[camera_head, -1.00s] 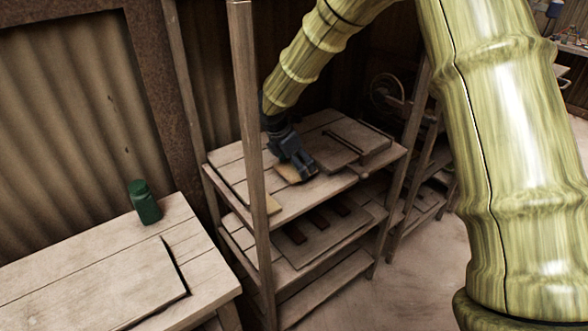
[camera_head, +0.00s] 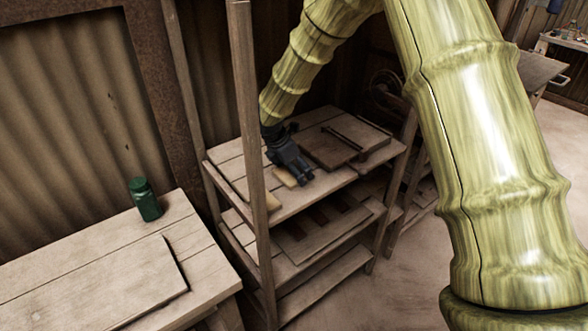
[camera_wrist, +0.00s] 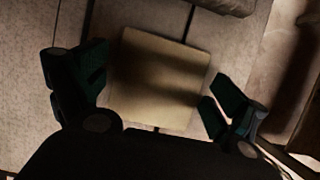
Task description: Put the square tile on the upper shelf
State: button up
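A pale square tile (camera_head: 285,178) lies flat on the upper shelf (camera_head: 325,187), partly hidden by my gripper in the head view. In the wrist view the tile (camera_wrist: 158,85) lies between my fingers, with its near edge close to the gripper body. My gripper (camera_head: 304,181) is just over the shelf top, tilted down. In the wrist view my gripper (camera_wrist: 157,95) has its two fingers spread, one on each side of the tile, with a narrow gap that looks clear on both sides.
A dark flat board (camera_head: 330,150) lies right of my gripper. A lower shelf (camera_head: 315,235) holds a slatted panel. A green jar (camera_head: 145,200) stands on the left table (camera_head: 205,240).

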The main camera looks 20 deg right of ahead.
aim_at(287, 175)
jog(key=shift+r, duration=0.1)
jog(key=b+v, duration=0.1)
jog(key=v, duration=0.6)
jog(key=shift+a+r, duration=0.1)
jog(key=shift+r, duration=0.15)
dwell(0.4)
